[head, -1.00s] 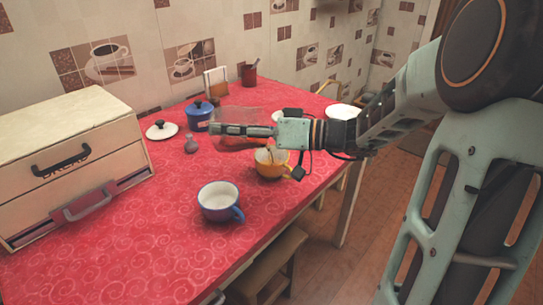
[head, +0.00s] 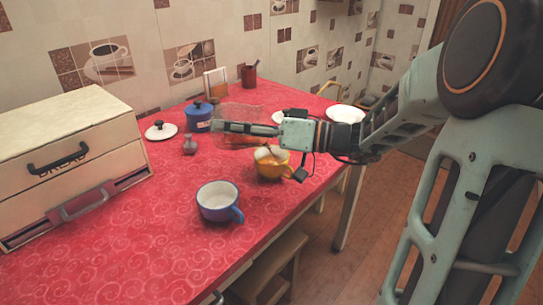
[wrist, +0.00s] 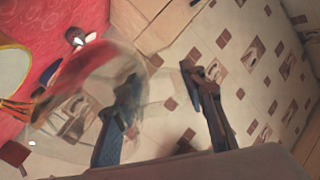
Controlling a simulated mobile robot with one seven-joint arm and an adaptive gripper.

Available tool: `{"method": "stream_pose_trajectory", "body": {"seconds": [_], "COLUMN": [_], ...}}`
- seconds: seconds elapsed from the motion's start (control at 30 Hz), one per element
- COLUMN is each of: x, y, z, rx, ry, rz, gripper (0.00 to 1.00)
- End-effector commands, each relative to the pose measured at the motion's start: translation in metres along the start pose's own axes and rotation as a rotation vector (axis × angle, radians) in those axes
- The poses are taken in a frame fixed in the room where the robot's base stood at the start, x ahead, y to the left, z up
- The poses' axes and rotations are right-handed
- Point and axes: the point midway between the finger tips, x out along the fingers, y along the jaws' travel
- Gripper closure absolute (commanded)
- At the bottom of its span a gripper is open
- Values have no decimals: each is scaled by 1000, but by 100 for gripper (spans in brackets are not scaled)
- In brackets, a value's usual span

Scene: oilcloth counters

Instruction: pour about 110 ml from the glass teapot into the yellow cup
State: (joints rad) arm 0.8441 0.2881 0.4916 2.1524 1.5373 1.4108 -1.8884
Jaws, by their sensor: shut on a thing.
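My gripper (head: 220,127) is stretched out sideways above the far half of the table, shut on the glass teapot (head: 240,112). The teapot is clear and faint in the head view, partly hidden behind the gripper. In the wrist view its round glass body (wrist: 85,85) shows at the left, beside my gripper's fingers (wrist: 160,80). It looks tilted. The yellow cup (head: 270,170) stands upright on the table just below my wrist. Something pale shows at its mouth; I cannot tell whether this is its inside or the spout. No stream is clearly visible.
A blue cup (head: 218,205) stands nearer on the red cloth (head: 150,240). A bread box (head: 75,160) fills the left. White dishes stand near the far right edge.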

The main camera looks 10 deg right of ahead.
Motion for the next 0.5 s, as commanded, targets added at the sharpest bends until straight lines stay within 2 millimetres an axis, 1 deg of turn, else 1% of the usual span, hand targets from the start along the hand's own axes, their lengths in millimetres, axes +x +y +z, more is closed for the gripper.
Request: {"method": "stream_pose_trajectory", "body": {"seconds": [0.13,0.23,0.4,0.43,0.5], "x": [0,4,29,33,36], "y": [-1,-5,-2,-4,-1], "z": [-2,-8,1,0,3], "rx": [-3,-5,-11,-25,-24], "ry": [9,-36,-174,-222,-288], "rz": [-6,19,95,119,160], "gripper": [100,100,100,100,100]}}
